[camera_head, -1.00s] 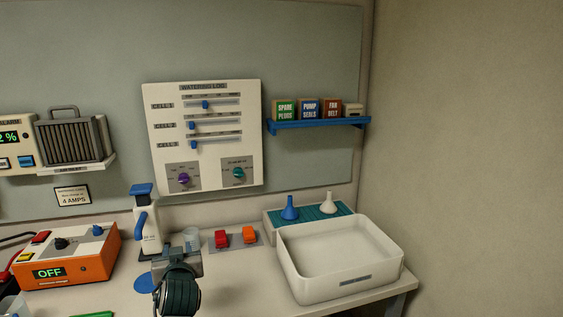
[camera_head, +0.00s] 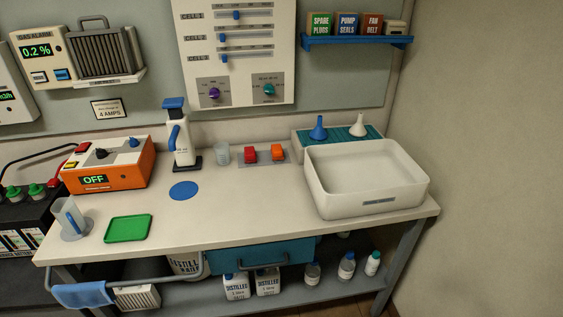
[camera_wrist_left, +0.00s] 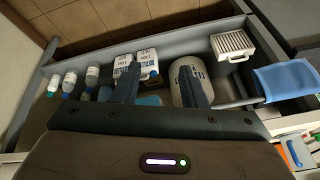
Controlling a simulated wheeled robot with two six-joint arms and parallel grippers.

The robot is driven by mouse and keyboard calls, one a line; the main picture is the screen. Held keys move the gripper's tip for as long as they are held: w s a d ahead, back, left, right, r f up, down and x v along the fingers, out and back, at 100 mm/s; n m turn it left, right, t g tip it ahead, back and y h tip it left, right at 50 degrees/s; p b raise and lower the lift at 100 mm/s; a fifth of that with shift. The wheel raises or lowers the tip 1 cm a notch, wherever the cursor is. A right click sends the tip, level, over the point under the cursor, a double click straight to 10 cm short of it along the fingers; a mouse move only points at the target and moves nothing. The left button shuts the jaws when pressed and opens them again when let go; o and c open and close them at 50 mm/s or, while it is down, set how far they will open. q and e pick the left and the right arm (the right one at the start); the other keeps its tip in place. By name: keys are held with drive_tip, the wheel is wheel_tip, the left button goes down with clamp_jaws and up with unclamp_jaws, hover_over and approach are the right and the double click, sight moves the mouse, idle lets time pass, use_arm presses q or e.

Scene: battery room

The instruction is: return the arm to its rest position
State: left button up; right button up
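My left gripper (camera_wrist_left: 158,84) shows in the left wrist view. Its two dark fingers stand apart with nothing held between them, so it is open and empty. Beyond the fingers are the lower shelf's white bottles and a white bucket (camera_wrist_left: 184,72), apart from the gripper. Neither arm nor gripper shows in the head view. My right gripper is in neither view.
The white worktop (camera_head: 250,206) holds an orange OFF box (camera_head: 118,172), a pump bottle (camera_head: 181,140), a green tray (camera_head: 128,228) and a white basin (camera_head: 368,205). A rail with a blue cloth (camera_head: 84,295) juts out at the front left. The worktop's middle is clear.

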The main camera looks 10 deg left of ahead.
use_arm(q)
drive_tip(key=s+a+f+g, duration=0.1)
drive_tip(key=s+f, duration=0.1)
drive_tip(key=f, duration=1.5)
drive_tip(key=s+a+f+g, duration=0.1)
drive_tip(key=s+a+f, duration=0.1)
drive_tip(key=f, duration=1.5)
drive_tip(key=s+f+g, duration=0.1)
drive_tip(key=s+f, duration=1.4)
drive_tip(key=s, duration=0.2)
drive_tip(key=shift+a+f, duration=0.35)
drive_tip(key=shift+a, duration=0.05)
